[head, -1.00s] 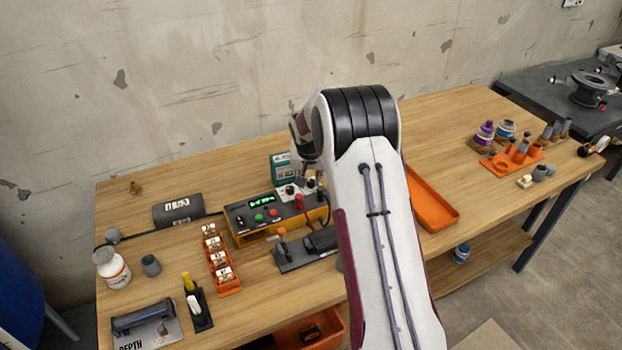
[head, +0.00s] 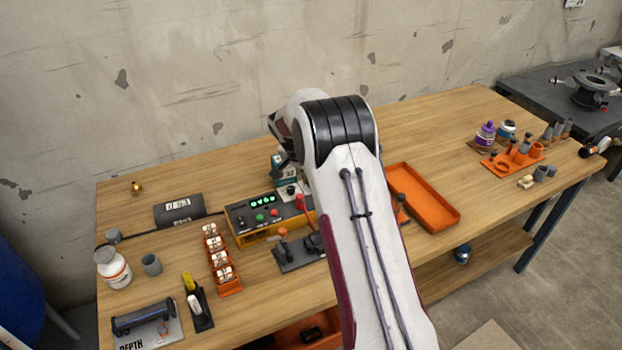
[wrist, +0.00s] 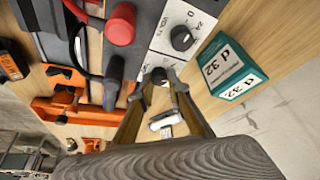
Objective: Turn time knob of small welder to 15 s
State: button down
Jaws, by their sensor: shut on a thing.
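The small welder shows in the wrist view as a light panel (wrist: 160,55) with dark sides and a black round volts knob (wrist: 182,38). My gripper (wrist: 160,78) points at this panel, its fingers closed in below the volts knob. A small dark knob (wrist: 158,74), apparently the time knob, sits between the fingertips and is mostly covered. Its pointer and scale cannot be read. In the head view only part of the welder panel (head: 291,189) shows beside my arm, and my gripper is hidden.
A teal box marked 32 (wrist: 232,68) stands close beside the welder. Red and black cable plugs (wrist: 120,25) are on its other side.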

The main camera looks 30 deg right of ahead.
jog(key=shift+a+f+m+g, duration=0.1)
jog(key=shift+m+g, duration=0.5)
jog(key=shift+m, duration=0.8)
jog(key=c, duration=1.9)
grip_release()
jog(key=shift+h, duration=0.3)
jog(key=shift+v, duration=1)
jog(key=v, duration=0.3)
jog(key=s+a, duration=0.1)
jog(key=a, duration=0.2)
jog(key=s+a, duration=0.1)
jog(key=a, duration=0.3)
jog(key=s+a, duration=0.1)
jog(key=a, duration=0.3)
jog(key=shift+s+a, duration=0.15)
jog(key=shift+s, duration=0.15)
